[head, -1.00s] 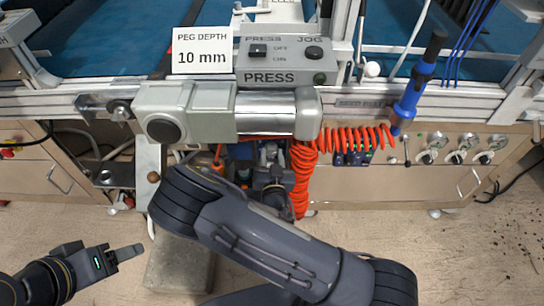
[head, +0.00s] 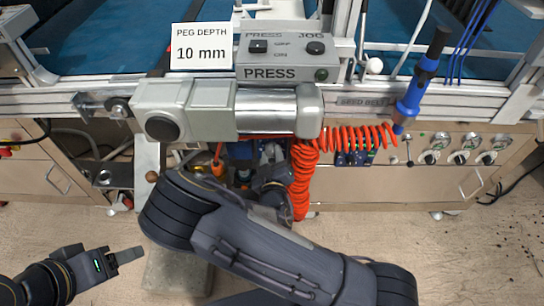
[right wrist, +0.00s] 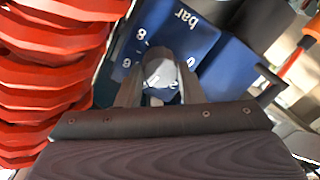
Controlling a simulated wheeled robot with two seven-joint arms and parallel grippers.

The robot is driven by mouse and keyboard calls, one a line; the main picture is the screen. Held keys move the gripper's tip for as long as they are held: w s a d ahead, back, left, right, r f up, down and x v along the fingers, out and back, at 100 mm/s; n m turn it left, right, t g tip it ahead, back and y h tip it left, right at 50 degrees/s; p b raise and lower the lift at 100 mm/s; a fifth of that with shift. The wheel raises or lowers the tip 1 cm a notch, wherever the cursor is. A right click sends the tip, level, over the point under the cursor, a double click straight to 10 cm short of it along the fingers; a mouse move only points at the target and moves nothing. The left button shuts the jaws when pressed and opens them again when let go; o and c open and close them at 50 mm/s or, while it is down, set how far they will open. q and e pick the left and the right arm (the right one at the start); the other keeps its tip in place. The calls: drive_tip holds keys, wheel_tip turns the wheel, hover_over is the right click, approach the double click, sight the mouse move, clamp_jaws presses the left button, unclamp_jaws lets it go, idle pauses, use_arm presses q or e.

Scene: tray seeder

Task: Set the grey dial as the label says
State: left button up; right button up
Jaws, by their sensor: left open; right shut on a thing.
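The white label (head: 202,47) reads "PEG DEPTH 10 mm" and stands at the back left in the head view. In the right wrist view a light grey dial (right wrist: 160,73) sits between the fingers of my right gripper (right wrist: 160,84), which is shut on it. Blue faces around it carry "bar" and numbers such as 8 and 6; the dial's exact setting is unclear. In the head view my right arm and the machine hide most of the dial area. My left gripper (head: 127,255) is open and empty at the lower left, over the floor.
A red coiled hose (head: 302,180) hangs close beside my right gripper. The press box (head: 284,60) and a metal cylinder (head: 265,112) stand above. A blue tool (head: 415,92) hangs at right, above several round knobs (head: 462,157). The floor at lower left is open.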

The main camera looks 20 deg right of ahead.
drive_tip(key=n, duration=0.4)
drive_tip(key=shift+a, duration=0.1)
drive_tip(key=shift+f+n+h, duration=0.1)
drive_tip(key=shift+n+h, duration=0.3)
drive_tip(key=shift+n, duration=1.3)
drive_tip(key=o, duration=1)
drive_tip(key=v, duration=0.8)
drive_tip(key=shift+p, duration=0.45)
drive_tip(key=shift+w, duration=0.1)
